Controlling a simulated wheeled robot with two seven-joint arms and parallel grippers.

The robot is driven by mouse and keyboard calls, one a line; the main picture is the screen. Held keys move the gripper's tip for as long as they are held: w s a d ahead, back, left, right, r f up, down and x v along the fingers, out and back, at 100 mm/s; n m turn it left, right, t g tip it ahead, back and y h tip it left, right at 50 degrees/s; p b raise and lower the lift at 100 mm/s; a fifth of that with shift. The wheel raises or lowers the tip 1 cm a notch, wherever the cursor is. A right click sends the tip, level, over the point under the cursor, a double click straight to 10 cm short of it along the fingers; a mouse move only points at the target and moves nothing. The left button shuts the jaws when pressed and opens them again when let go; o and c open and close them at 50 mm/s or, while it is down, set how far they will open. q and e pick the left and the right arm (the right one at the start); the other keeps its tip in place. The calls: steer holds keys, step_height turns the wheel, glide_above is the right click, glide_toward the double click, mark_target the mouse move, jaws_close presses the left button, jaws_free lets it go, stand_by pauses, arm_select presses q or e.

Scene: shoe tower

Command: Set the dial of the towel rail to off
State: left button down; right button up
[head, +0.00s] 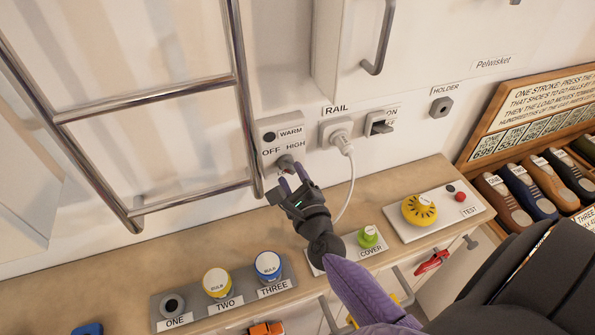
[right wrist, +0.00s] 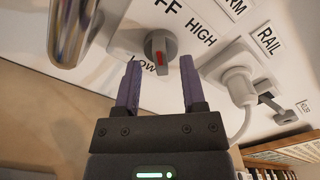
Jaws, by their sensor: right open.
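The towel rail's control plate (head: 278,135) is on the wall beside the chrome towel rail (head: 150,97). It carries the words OFF, WARM, HIGH and LOW. Its grey dial (head: 286,162) shows just beyond my right gripper (head: 292,178). In the right wrist view the dial (right wrist: 160,50) has a raised grip with a red mark; I cannot tell for certain which word it points to. My right gripper (right wrist: 160,68) is open, with one purple finger on either side of the dial's lower part. I cannot tell whether they touch it. My left gripper is not in view.
A white plug and cord (head: 342,135) are at the RAIL socket, right of the plate. An ON switch (head: 380,123) and a HOLDER fitting (head: 441,106) lie farther right. A white cabinet (head: 340,50) hangs above. Bulb cups (head: 216,281) and a yellow knob (head: 419,209) stand on the counter.

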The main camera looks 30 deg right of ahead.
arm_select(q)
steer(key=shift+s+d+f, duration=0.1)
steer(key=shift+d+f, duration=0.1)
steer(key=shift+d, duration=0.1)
arm_select(e)
steer(key=v, duration=0.9)
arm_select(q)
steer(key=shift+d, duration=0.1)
arm_select(e)
steer(key=shift+d, duration=0.1)
